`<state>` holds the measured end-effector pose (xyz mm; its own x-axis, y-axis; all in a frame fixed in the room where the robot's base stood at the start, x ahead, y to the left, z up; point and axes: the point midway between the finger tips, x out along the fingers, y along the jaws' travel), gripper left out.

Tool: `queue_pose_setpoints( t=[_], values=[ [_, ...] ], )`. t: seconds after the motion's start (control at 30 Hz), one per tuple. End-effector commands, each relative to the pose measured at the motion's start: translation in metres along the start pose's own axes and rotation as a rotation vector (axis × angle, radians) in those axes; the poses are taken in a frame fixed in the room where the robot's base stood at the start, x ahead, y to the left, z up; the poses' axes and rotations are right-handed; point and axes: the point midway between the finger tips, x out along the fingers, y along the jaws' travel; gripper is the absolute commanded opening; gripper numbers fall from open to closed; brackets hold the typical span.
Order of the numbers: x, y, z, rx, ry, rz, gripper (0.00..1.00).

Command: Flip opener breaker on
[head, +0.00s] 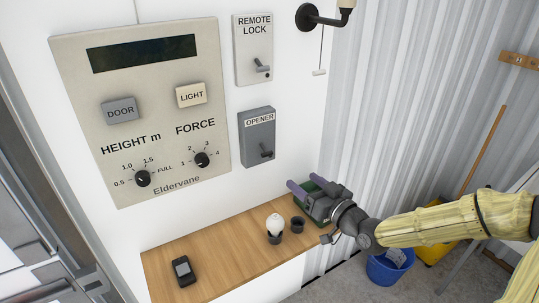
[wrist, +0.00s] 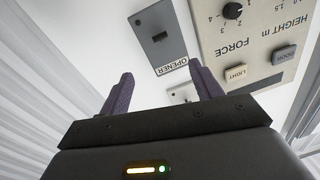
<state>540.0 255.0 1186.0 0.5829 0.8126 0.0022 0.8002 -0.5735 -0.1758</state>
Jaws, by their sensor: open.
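The opener breaker (head: 257,135) is a grey box on the white wall, labelled OPENER, below the remote lock panel. Its small dark lever (head: 266,153) sits low on the box's face; I cannot tell its on or off position for sure. My gripper (head: 303,181) is open and empty, below and right of the box, its purple fingers apart from it. In the wrist view, which is upside down, the opener box (wrist: 172,54) appears beyond the fingertips, with its lever (wrist: 159,37) visible. My gripper also shows there (wrist: 161,72), fingers spread.
The Eldervane panel (head: 140,70) is left of the breaker; the remote lock (head: 252,45) is above it.

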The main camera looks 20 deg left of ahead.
Motion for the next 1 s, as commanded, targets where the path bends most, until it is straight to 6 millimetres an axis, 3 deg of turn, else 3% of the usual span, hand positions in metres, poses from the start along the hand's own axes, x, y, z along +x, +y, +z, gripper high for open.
queue_pose_setpoints(
  t=[0.8,1.0],
  values=[
    [0.135,-0.002,-0.002,0.003,-0.001,-0.001,0.64],
    [0.160,-0.001,-0.001,0.002,-0.001,0.000,0.64]
  ],
)
